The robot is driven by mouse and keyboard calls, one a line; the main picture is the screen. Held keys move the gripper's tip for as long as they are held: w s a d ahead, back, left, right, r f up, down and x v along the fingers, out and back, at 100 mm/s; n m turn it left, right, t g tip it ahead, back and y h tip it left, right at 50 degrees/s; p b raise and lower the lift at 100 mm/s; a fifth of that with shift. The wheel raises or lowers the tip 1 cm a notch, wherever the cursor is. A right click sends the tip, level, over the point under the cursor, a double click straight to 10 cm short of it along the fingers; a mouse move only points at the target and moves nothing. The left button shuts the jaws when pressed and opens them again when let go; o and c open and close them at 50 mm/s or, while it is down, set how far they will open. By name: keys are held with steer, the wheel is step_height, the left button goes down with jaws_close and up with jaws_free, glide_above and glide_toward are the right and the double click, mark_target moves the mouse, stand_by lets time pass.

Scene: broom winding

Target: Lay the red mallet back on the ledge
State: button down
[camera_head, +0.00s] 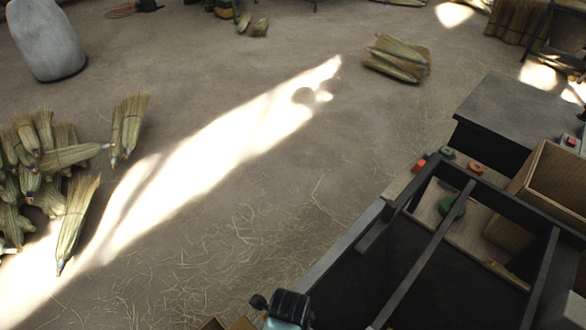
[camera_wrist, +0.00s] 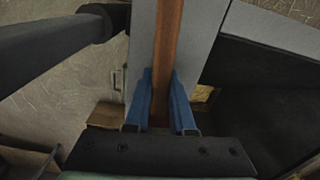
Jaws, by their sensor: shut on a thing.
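My gripper's blue fingers (camera_wrist: 160,105) are shut on a long reddish-brown wooden handle, the red mallet (camera_wrist: 168,45), in the wrist view. The handle runs up to the top edge of that picture, and no mallet head shows. A flat grey strip, which looks like the ledge (camera_wrist: 145,45), lies behind the handle and runs the same way. I cannot tell whether the mallet touches it. In the head view the dark and teal end of my arm shows at the bottom edge; the fingers and the mallet are hidden there.
A dark bench frame (camera_head: 340,245) with crossbars fills the lower right of the head view. A wooden box (camera_head: 560,180) stands on its right, and a round green piece (camera_head: 452,207) lies inside. Brooms (camera_head: 75,225) lie at the left; straw-strewn floor between is open.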

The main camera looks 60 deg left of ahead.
steer(key=c, duration=0.7)
jaws_free()
steer(key=r, duration=0.6)
steer(key=r+p, duration=0.1)
steer(key=r, duration=0.6)
steer(key=shift+s+a+p, duration=0.1)
steer(key=shift+a+p, duration=0.1)
steer(key=shift+p, duration=0.1)
